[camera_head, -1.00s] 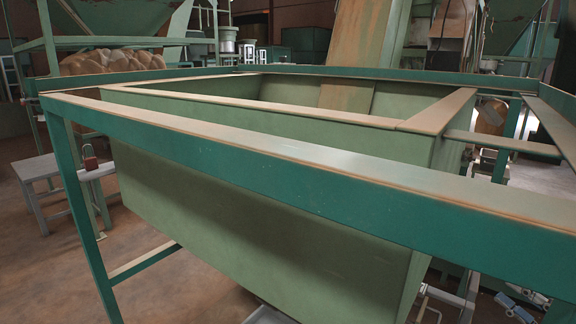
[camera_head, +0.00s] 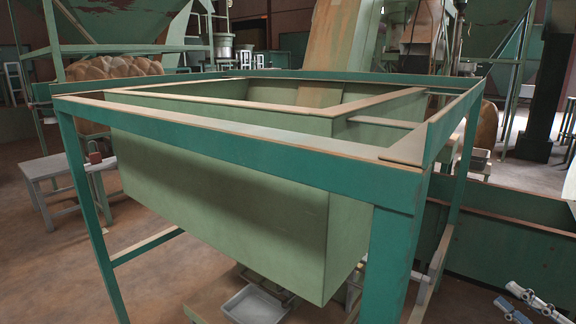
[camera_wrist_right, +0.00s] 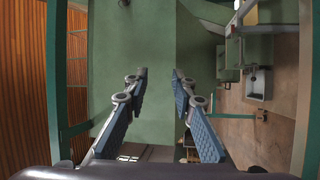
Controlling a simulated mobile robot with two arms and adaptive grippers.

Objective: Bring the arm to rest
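My right gripper (camera_head: 507,296) shows at the lower right corner of the head view, to the right of the green hopper (camera_head: 230,190) and its frame. In the right wrist view the same gripper (camera_wrist_right: 159,76) has its two blue-padded fingers apart, with nothing between them. Green panel surface shows behind the fingers there. My left gripper is not in view.
The teal frame (camera_head: 250,135) stands around the hopper, its near corner post (camera_head: 392,250) close to me. A grey tray (camera_head: 254,305) lies below the hopper. A small table (camera_head: 55,165) with a padlock-like item stands at left. A low green wall (camera_head: 500,230) runs at right.

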